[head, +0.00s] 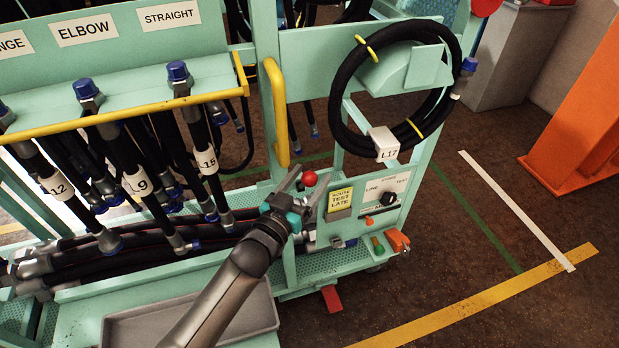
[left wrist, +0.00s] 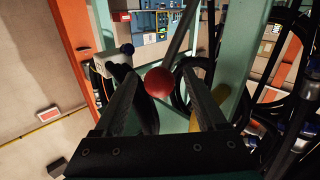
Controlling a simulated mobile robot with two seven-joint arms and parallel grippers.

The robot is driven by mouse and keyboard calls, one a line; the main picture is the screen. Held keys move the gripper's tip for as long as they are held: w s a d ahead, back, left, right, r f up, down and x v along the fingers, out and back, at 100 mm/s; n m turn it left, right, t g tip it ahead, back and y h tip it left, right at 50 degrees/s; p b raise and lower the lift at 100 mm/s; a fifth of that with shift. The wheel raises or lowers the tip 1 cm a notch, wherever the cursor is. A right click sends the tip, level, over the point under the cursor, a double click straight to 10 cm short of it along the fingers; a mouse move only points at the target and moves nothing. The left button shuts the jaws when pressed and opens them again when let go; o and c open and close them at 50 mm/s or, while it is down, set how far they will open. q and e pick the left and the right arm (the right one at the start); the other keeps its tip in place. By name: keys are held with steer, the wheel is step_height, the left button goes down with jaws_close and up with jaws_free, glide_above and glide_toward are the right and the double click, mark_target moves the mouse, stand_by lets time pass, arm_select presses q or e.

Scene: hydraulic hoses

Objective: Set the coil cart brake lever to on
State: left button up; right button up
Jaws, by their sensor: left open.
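A red ball knob (head: 309,178), which looks like the brake lever's handle, stands at the end post of the green coil cart (head: 282,115). My left gripper (head: 304,190) is open at the knob. In the left wrist view the red knob (left wrist: 159,83) shows between the two spread fingers of the left gripper (left wrist: 165,90), near their tips; I cannot tell whether they touch it. The lever's shaft is mostly hidden behind the gripper, and no on/off marking is readable. My right gripper is not in view.
A coiled black hose tagged L17 (head: 388,143) hangs above. A yellow handle (head: 276,110) stands close on the left, beside hanging hoses.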

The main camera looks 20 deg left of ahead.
arm_select(q)
steer(key=shift+w+d, duration=0.1)
steer(key=shift+w, duration=0.2)
steer(key=shift+c, duration=0.3)
jaws_close()
